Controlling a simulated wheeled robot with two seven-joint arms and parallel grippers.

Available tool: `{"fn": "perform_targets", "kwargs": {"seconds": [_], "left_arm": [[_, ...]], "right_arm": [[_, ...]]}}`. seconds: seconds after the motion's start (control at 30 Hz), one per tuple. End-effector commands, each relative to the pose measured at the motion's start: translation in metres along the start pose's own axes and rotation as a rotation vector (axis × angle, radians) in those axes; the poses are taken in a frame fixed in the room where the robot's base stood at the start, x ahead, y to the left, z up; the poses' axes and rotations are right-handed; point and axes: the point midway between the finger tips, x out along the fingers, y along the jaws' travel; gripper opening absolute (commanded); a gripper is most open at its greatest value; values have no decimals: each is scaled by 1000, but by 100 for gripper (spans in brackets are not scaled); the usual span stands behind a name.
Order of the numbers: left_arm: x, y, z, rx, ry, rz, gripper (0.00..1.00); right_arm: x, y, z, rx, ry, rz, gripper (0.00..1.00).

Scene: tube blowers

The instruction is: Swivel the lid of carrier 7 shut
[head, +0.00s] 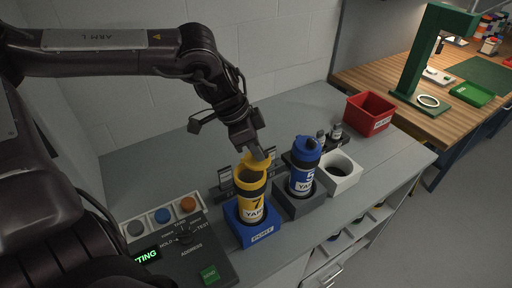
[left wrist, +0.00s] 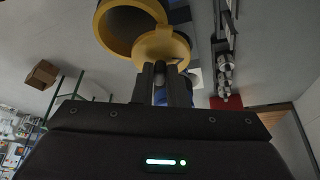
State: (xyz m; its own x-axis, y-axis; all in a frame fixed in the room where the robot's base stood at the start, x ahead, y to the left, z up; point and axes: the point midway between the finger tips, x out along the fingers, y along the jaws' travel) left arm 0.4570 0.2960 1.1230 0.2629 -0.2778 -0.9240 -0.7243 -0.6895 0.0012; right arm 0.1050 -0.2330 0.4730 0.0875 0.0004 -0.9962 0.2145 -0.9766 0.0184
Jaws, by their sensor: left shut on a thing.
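Carrier 7 is a yellow canister (head: 253,202) standing upright in a blue holder (head: 261,231) in the head view. Its yellow lid (head: 257,161) is swung to the far side, leaving most of the dark mouth open. In the left wrist view the open canister (left wrist: 101,24) is at the top, with the round lid (left wrist: 155,45) offset beside the mouth and overlapping its rim. My left gripper (head: 260,155) is shut on the lid at its edge; its fingers (left wrist: 161,84) also show in the left wrist view. My right gripper is not in view.
A blue carrier marked 5 (head: 302,172) stands close to the right in a grey holder (head: 300,205). Beyond it are a white holder (head: 346,175) and a red bin (head: 369,113). A control box (head: 178,256) with buttons and a knob sits front left.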

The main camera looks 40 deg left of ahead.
Motion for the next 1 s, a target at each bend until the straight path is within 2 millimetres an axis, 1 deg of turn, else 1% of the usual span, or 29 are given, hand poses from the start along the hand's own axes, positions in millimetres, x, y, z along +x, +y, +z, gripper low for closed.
{"fn": "perform_targets", "kwargs": {"seconds": [0.27,0.5,1.0], "left_arm": [[1,6,1,187,0,75,0],[0,13,3,398,-1,162,0],[-5,25,11,820,-3,339,0]], "right_arm": [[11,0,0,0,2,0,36],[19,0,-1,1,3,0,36],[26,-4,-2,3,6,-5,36]]}}
